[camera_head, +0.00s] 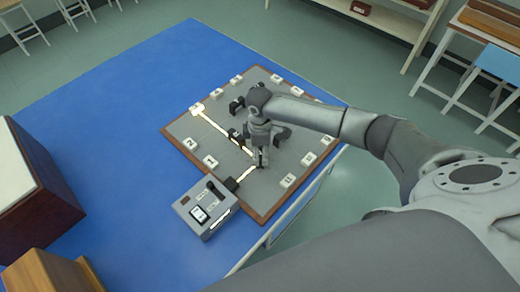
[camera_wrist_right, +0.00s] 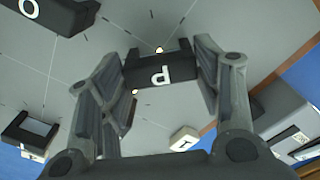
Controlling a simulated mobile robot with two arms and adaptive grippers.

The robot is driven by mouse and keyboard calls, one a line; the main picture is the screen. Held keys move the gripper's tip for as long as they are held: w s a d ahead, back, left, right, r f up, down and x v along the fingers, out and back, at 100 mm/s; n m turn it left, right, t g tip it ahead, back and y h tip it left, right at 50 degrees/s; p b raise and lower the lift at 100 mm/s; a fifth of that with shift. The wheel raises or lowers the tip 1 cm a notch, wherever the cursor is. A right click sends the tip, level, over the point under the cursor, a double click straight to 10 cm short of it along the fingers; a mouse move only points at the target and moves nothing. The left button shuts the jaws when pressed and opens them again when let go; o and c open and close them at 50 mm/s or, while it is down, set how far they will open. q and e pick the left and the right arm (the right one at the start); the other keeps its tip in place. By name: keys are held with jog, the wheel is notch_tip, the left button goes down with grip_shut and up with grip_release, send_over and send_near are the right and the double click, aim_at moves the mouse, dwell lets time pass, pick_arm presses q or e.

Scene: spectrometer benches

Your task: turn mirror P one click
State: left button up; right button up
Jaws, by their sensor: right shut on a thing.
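Mirror P, a black block with a white letter P (camera_wrist_right: 160,75), sits between the two fingers of my right gripper (camera_wrist_right: 163,62) in the right wrist view. The fingers are shut on its two sides, and the letter appears upside down. In the head view my right gripper (camera_head: 261,158) points down onto the grey board (camera_head: 222,133) and mostly hides mirror P. A bright beam (camera_head: 247,173) runs from the grey lamp box (camera_head: 197,215) to the gripper. Another bright line (camera_head: 222,132) runs from there up-left to a white tile (camera_head: 197,108). My left gripper is not in view.
Another black block marked O (camera_wrist_right: 50,12) stands near the gripper in the wrist view. Several numbered white tiles, such as 2 (camera_head: 190,143) and 11 (camera_head: 288,180), line the board. The blue table top (camera_head: 110,100) is clear left of the board.

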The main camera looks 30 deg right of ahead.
aim_at(260, 153)
jog(key=o, duration=1)
notch_tip(260, 153, up, 12)
jog(key=shift+r, duration=0.1)
dwell(0.5)
